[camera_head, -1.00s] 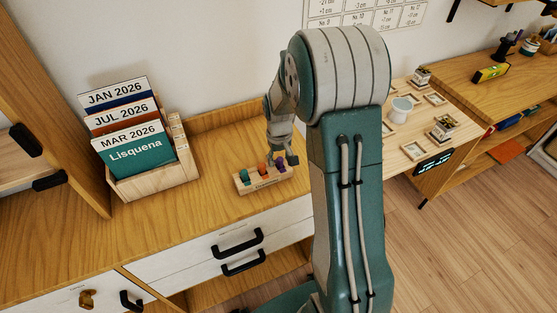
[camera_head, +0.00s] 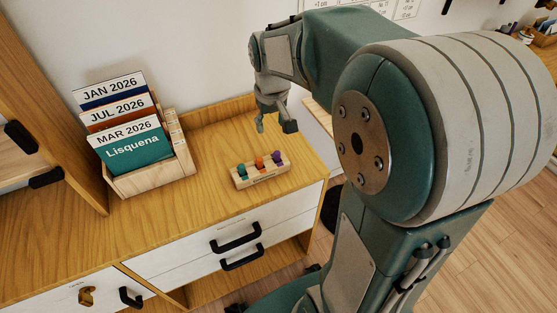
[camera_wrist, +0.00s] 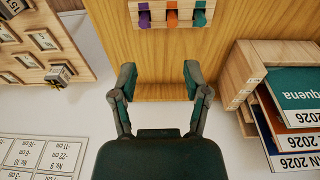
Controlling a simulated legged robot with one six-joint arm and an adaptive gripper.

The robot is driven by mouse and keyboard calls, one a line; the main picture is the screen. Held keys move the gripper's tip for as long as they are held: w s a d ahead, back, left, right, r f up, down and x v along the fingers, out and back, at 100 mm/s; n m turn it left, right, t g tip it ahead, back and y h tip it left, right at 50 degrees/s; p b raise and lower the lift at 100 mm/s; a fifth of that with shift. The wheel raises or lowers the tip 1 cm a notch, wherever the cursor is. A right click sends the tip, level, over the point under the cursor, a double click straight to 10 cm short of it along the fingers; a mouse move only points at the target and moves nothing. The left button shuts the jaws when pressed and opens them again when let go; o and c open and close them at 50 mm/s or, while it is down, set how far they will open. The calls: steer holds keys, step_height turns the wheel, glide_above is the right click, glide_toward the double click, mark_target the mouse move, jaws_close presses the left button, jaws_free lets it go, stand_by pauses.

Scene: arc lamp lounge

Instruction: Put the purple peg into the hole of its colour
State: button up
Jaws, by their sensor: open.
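The purple peg (camera_head: 277,158) stands upright in the right-hand place of a small wooden block (camera_head: 262,176) on the cabinet top. An orange peg (camera_head: 259,163) stands in the middle and a teal peg (camera_head: 241,171) at the left. In the wrist view the block (camera_wrist: 196,27) is upside down at the top, with the purple peg (camera_wrist: 144,17) at the left of the row. My gripper (camera_head: 274,126) is open and empty, above the cabinet top behind the block and apart from it. Its spread fingers (camera_wrist: 157,80) show in the wrist view.
A wooden holder (camera_head: 154,181) with several large cards stands to the left of the block. A raised rim (camera_head: 217,112) runs along the back of the cabinet top. The top between holder and block is clear. Another wooden surface with small frames (camera_wrist: 22,50) shows in the wrist view.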

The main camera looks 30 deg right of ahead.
steer(key=s+a+r+t, duration=0.2)
steer(key=s+a+r, duration=0.1)
steer(key=s, duration=0.5)
steer(key=s+a+r+t, duration=0.2)
steer(key=s+a+r, duration=0.1)
steer(key=s, duration=0.6)
steer(key=shift+s+a, duration=0.25)
steer(key=shift+a, duration=0.1)
